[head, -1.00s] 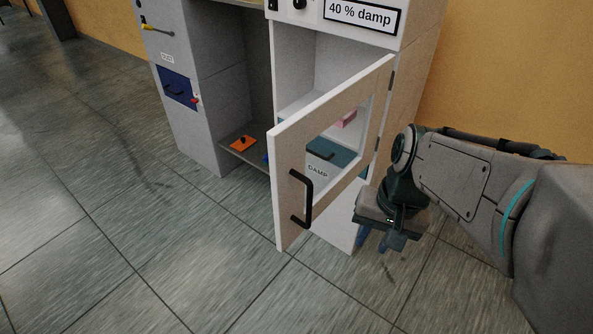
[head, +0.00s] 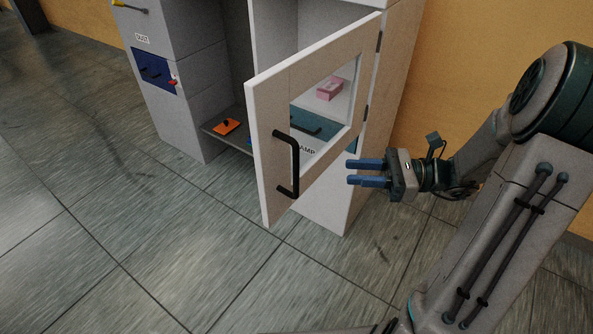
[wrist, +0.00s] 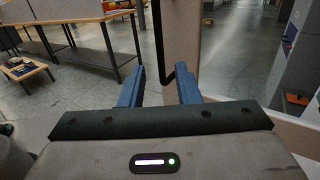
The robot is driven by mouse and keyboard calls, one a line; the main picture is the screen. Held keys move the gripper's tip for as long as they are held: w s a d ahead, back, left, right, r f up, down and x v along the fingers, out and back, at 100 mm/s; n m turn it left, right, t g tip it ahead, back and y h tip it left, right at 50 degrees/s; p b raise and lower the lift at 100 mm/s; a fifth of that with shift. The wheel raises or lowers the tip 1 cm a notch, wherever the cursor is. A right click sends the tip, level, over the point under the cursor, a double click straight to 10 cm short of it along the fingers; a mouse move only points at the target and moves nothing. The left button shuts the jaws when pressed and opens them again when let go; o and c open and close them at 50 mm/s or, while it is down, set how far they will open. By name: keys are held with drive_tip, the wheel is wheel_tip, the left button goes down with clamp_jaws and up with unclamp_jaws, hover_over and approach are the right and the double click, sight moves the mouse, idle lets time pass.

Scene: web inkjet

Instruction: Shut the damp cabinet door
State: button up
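The damp cabinet door (head: 272,97) is white-edged with a window and stands wide open, swung out from hinges on its right side. A black bar handle (head: 290,165) is on its outer face, near the free edge. The door also shows in the wrist view (wrist: 181,40), upright ahead of the fingers, with the dark handle (wrist: 167,77) between them. The fingers (wrist: 159,90) are apart with nothing held. Contact with the door cannot be told.
Inside the damp cabinet are a pink box (head: 329,88) and a teal drawer front (head: 318,126). A grey cabinet (head: 190,70) stands left, with an orange item (head: 227,126) on a low shelf. The floor (head: 150,260) in front is clear. A yellow wall (head: 455,60) is behind.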

hover_over(296, 196)
drive_tip(key=shift+w+b, duration=0.35)
drive_tip(key=shift+b, duration=0.05)
drive_tip(key=shift+c, duration=0.3)
clamp_jaws()
